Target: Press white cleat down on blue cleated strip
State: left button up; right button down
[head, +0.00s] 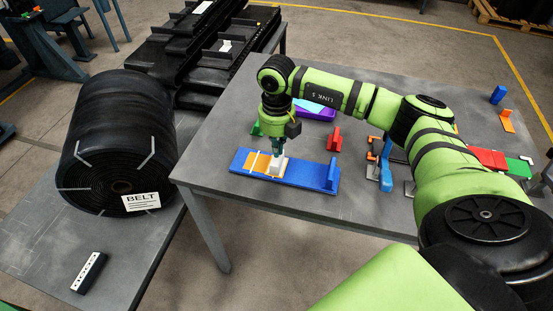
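The blue cleated strip (306,174) lies flat near the front left of the grey table, with an upright blue cleat at its right end. Orange bands (257,163) cross its left part. The white cleat (277,167) stands on the strip just right of the orange bands. My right gripper (277,152) points down over it, with its fingertips at the cleat's upright part; they look shut on it. The fingers partly hide the cleat's top, and I cannot tell whether its base is fully seated. My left gripper is not in view.
A blue clamp-like piece (387,168) stands to the right. A large belt roll (118,140) is at left, near a power strip (89,272). The table's front edge is close.

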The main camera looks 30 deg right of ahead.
notch_tip(320, 180, up, 6)
jog(key=p, duration=0.3)
jog(key=shift+r+p, duration=0.2)
jog(key=shift+p, duration=0.1)
dwell(0.4)
